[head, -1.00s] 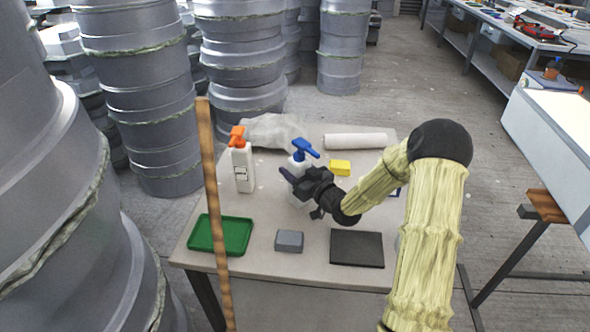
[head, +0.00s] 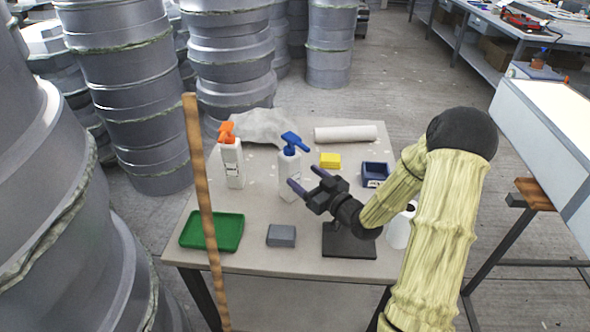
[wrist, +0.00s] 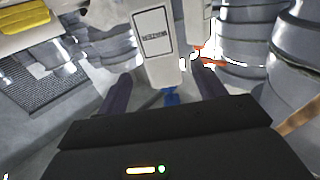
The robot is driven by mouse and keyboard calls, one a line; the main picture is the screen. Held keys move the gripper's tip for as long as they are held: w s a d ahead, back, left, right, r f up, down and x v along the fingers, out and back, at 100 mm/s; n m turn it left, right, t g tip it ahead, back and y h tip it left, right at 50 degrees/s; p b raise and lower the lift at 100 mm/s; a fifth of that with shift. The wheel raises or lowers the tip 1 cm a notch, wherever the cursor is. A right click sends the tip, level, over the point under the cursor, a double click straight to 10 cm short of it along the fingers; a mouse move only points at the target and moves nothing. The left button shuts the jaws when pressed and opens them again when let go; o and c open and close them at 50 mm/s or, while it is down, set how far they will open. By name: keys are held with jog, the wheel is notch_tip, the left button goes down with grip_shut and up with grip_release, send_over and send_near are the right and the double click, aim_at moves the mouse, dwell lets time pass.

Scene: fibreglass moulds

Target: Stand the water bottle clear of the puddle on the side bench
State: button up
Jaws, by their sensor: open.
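No bottle here is plainly marked as water. A white bottle with a blue trigger-like top (head: 288,168) stands upright mid-bench; a similar one with an orange top (head: 232,166) stands upright to its left. My gripper (head: 306,178) is open and empty, its fingers pointing at the blue-topped bottle from the right. In the wrist view, where things appear upside down, the blue-topped bottle's labelled body (wrist: 154,45) shows beyond and between the open fingers (wrist: 160,88). The side bench (head: 270,205) is pale grey. I cannot make out a puddle for certain.
The bench also holds a green tray (head: 228,232), a grey block (head: 281,236), a dark plate (head: 340,243), a yellow block (head: 330,160), a blue bin (head: 375,170), a white roll (head: 346,133) and a crumpled cloth (head: 265,125). A wooden pole (head: 206,215) crosses in front.

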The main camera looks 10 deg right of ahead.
jog(key=v, duration=0.3)
dwell(0.5)
jog(key=f+g+h, duration=0.1)
jog(key=a+f+g+h, duration=0.1)
jog(key=s+f+g+h, duration=0.1)
jog(key=g, duration=0.1)
jog(key=shift+a, duration=0.3)
jog(key=s+g+h, duration=0.1)
jog(key=s, duration=0.1)
jog(key=s+m+g+h, duration=0.1)
jog(key=s+g+h, duration=0.1)
jog(key=shift+s+d+f+h, duration=0.2)
jog(key=shift+s+h, duration=0.05)
jog(key=shift+h, duration=0.05)
jog(key=s+a+r+m+g, duration=0.1)
jog(key=s+m+g, duration=0.1)
jog(key=s, duration=0.5)
jog(key=s+a+r+m+g+h, duration=0.1)
jog(key=s+g, duration=0.3)
jog(key=s, duration=0.4)
jog(key=shift+a+r+m+h, duration=0.3)
jog(key=shift+a+r+m, duration=0.25)
jog(key=shift+m, duration=0.15)
